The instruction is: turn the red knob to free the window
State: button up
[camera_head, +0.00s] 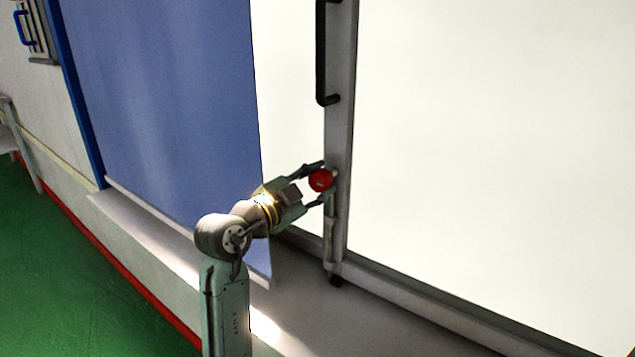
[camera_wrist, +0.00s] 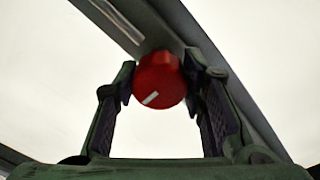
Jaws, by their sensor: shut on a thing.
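The red knob (camera_head: 320,180) sits low on the upright grey window frame bar (camera_head: 341,130). My gripper (camera_head: 318,182) reaches it from the left, one finger above and one below, and is shut on it. In the wrist view the red knob (camera_wrist: 159,79) lies between the two fingertips of my gripper (camera_wrist: 160,82). A white mark on the knob's face runs slantwise there, lower left to upper right. The window (camera_head: 480,150) is a bright pane to the right of the bar.
A black handle (camera_head: 321,60) is fixed on the bar above the knob. A blue panel (camera_head: 165,100) hangs to the left, behind my arm. A pale sill (camera_head: 320,310) runs below. Green floor (camera_head: 60,270) shows at the lower left.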

jog(key=n, duration=0.4)
jog(key=shift+n, duration=0.4)
jog(key=n+p, duration=0.2)
jog(key=n, duration=0.2)
jog(key=shift+d+n, duration=0.1)
jog(key=shift+n, duration=0.2)
jog(key=n+p, duration=0.3)
jog(key=n, duration=0.2)
jog(key=shift+s+n+t+p, duration=0.1)
jog(key=shift+n+t+p, duration=0.2)
jog(key=shift+n+p, duration=1.15)
jog(key=shift+f+n, duration=0.1)
jog(key=shift+n, duration=0.45)
jog(key=o, duration=1.2)
